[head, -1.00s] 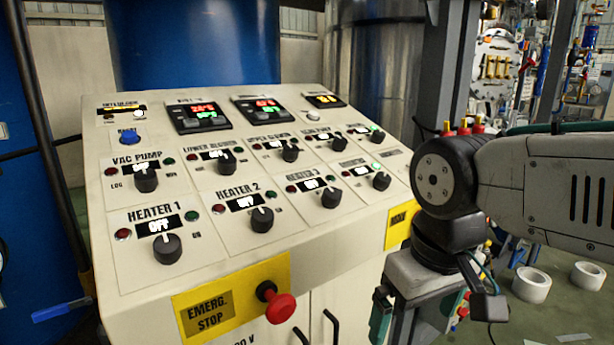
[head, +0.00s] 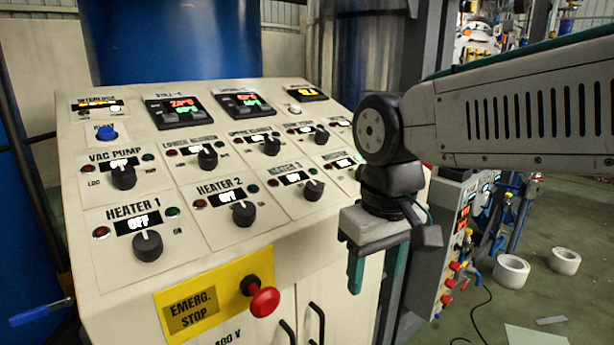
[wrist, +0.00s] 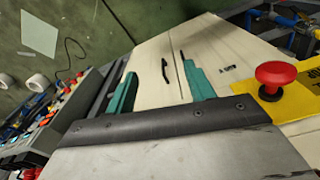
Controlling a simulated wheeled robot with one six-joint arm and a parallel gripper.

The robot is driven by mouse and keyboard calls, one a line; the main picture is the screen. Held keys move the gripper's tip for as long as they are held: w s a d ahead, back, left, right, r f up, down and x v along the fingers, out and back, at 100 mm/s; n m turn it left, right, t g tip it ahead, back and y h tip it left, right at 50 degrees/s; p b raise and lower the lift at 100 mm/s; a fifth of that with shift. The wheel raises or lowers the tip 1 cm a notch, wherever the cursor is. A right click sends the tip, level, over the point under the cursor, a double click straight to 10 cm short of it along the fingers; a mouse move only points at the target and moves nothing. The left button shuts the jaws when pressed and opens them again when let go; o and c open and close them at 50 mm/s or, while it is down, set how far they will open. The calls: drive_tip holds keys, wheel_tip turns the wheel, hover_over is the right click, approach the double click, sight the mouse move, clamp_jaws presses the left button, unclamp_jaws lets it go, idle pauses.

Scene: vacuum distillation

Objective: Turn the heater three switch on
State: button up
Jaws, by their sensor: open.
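The heater 3 switch is a black knob (head: 313,189) on the sloping control panel (head: 280,230), right of the heater 2 knob (head: 243,213). A small lit display (head: 292,178) sits above it; I cannot read its state for sure. My gripper (head: 365,272) hangs at the panel's right front edge, to the right of and lower than the heater 3 knob, pointing down and touching no knob. In the wrist view its two green fingers (wrist: 162,90) are spread apart with nothing between them. The knob is outside the wrist view.
The heater 1 knob (head: 148,245) is at lower left. A red emergency stop button (head: 264,301) juts from the yellow plate (head: 214,295) on the panel front; it also shows in the wrist view (wrist: 276,74). Another control box (head: 460,245) stands right of my gripper.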

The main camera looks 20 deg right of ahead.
sight(315, 185)
drive_tip(key=w+r, duration=0.3)
drive_tip(key=w, duration=0.1)
drive_tip(key=w+a+r+n, duration=0.1)
drive_tip(key=w+r, duration=0.2)
drive_tip(key=w, duration=0.1)
drive_tip(key=w+a+r+n, duration=0.1)
drive_tip(key=w+r, duration=0.2)
drive_tip(key=w, duration=0.1)
drive_tip(key=shift+w+r, duration=0.15)
drive_tip(key=shift+r, duration=0.15)
drive_tip(key=w+r, duration=0.1)
drive_tip(key=r, duration=0.1)
drive_tip(key=w+r+n, duration=0.1)
drive_tip(key=r, duration=0.1)
drive_tip(key=w+r+n, duration=0.1)
drive_tip(key=r, duration=0.1)
drive_tip(key=shift+w+a+r, duration=0.25)
drive_tip(key=shift+w+r, duration=0.05)
drive_tip(key=shift+s+f+n, duration=0.2)
drive_tip(key=shift+s+n, duration=0.1)
wheel_tip(315, 185, down, 8)
drive_tip(key=shift+w+d+r, duration=0.1)
drive_tip(key=shift+d+r, duration=0.05)
drive_tip(key=shift+r, duration=0.1)
drive_tip(key=c, duration=1)
